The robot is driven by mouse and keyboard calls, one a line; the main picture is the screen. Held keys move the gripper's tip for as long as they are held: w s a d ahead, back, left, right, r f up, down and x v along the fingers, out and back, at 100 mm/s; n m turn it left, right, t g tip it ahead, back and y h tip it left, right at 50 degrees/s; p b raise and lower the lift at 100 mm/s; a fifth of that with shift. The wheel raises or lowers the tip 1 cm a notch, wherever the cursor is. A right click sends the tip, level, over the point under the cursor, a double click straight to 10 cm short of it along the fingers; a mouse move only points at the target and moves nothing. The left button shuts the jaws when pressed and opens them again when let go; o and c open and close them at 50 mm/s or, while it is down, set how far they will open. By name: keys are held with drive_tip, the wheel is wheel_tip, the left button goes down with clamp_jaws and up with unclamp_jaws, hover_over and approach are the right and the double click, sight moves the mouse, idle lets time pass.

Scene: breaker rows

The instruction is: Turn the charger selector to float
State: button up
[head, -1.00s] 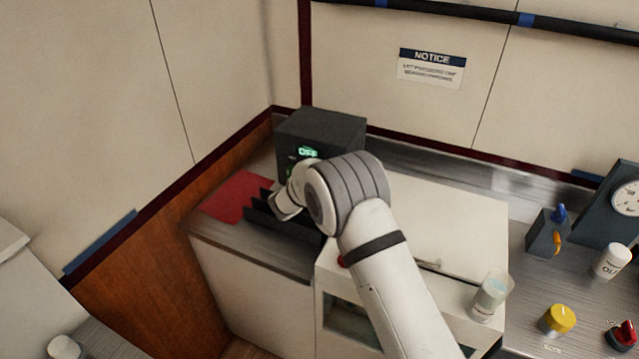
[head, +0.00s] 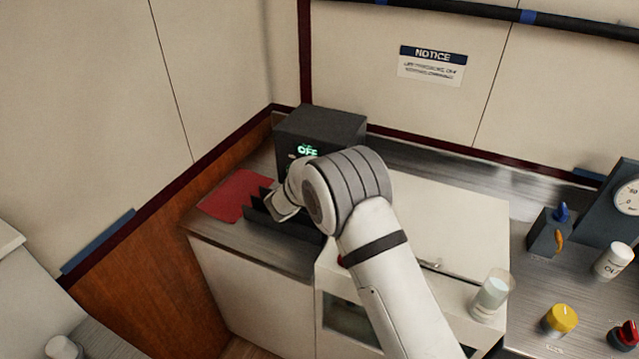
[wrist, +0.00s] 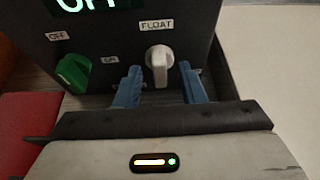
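The charger (head: 318,130) is a dark grey box in the back corner with a lit green display reading OFF. In the wrist view its front (wrist: 115,40) carries a pale grey knob (wrist: 158,62) under a FLOAT label, its grip bar roughly upright. A green knob (wrist: 73,72) sits to the left between OFF and ON labels. My gripper (wrist: 159,72) is open, with one blue finger on each side of the pale knob and gaps showing on both sides. Whether the fingers reach its depth is unclear. In the head view my wrist hides the knobs.
Farther right are a yellow knob (head: 560,319), a white cup (head: 612,260) and a gauge.

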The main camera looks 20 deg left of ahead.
drive_tip(key=b+v, duration=0.1)
drive_tip(key=v, duration=0.5)
drive_tip(key=shift+d, duration=0.15)
drive_tip(key=s+d+r+m+g+h, duration=0.2)
drive_tip(key=d+r+m, duration=0.25)
drive_tip(key=d, duration=0.55)
drive_tip(key=s+d+r+m+g+h, duration=0.15)
drive_tip(key=d+r+m, duration=0.35)
drive_tip(key=d, duration=0.5)
drive_tip(key=s+d+r+m+g+h, duration=0.1)
drive_tip(key=d+r+m+g, duration=0.2)
drive_tip(key=d+m, duration=0.5)
drive_tip(key=s+d+r+m+g+y, duration=0.25)
drive_tip(key=s+d+m, duration=0.55)
drive_tip(key=s+d, duration=0.55)
drive_tip(key=s+d+m+g+y, duration=0.1)
drive_tip(key=s+d+m+y, duration=0.1)
drive_tip(key=s+m, duration=0.7)
drive_tip(key=shift+s+m+y, duration=0.35)
drive_tip(key=shift+s+y, duration=0.25)
drive_tip(key=shift+s, duration=1.65)
